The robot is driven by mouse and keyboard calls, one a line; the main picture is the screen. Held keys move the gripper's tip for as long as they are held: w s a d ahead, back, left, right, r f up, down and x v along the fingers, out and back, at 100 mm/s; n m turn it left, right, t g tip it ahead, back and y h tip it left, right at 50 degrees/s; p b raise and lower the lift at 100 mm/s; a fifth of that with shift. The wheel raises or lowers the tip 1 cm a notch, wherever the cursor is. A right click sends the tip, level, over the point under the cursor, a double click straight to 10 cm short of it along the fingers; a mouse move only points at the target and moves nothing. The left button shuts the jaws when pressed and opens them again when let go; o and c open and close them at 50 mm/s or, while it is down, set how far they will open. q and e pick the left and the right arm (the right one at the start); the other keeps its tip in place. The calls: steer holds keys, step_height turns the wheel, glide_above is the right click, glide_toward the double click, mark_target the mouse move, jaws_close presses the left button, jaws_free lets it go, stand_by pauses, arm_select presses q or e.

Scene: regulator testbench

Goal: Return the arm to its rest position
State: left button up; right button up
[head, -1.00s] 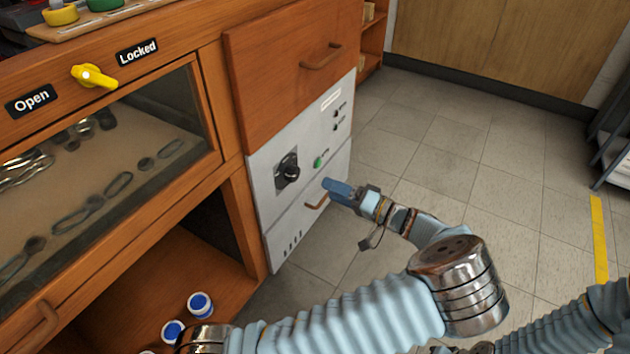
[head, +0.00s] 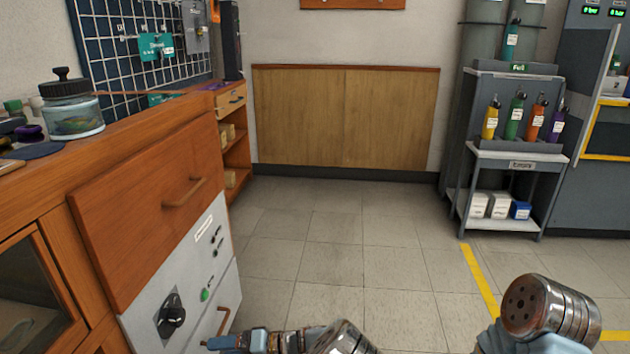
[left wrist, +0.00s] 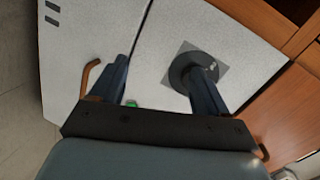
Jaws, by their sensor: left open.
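My left gripper (head: 212,343) is at the bottom edge of the head view, in front of the lower part of a white panel (head: 206,262). In the left wrist view my open left gripper (left wrist: 160,88) has its two dark blue fingers apart with nothing between them. The panel's black round knob (left wrist: 197,73) shows behind one finger, and a copper handle (left wrist: 89,76) beside the other. The knob (head: 172,315) and a green button (head: 205,295) also show in the head view. Part of my right arm shows at lower right; its gripper is out of view.
A wooden drawer front (head: 150,205) is above the panel, and a glass jar (head: 72,108) stands on the counter. The tiled floor (head: 350,255) is clear to the right. A grey cart (head: 515,170) with several bottles stands at the back right.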

arm_select(q)
steer(key=s+f+m+g+h+p, duration=0.2)
steer(key=s+f+g+h+p, duration=0.25)
steer(key=s+f+h, duration=0.8)
steer(key=s+d+r+t+h+p, duration=0.2)
steer(key=s+d+h, duration=0.1)
steer(key=d, duration=0.2)
steer(key=s+d+r+t+h+p, duration=0.2)
steer(key=s+d+t+h, duration=0.1)
steer(key=d, duration=0.3)
steer(key=shift+r+n+h, duration=0.25)
steer(key=shift+n+h, duration=0.15)
steer(key=shift+h, duration=0.15)
steer(key=shift+a, duration=0.1)
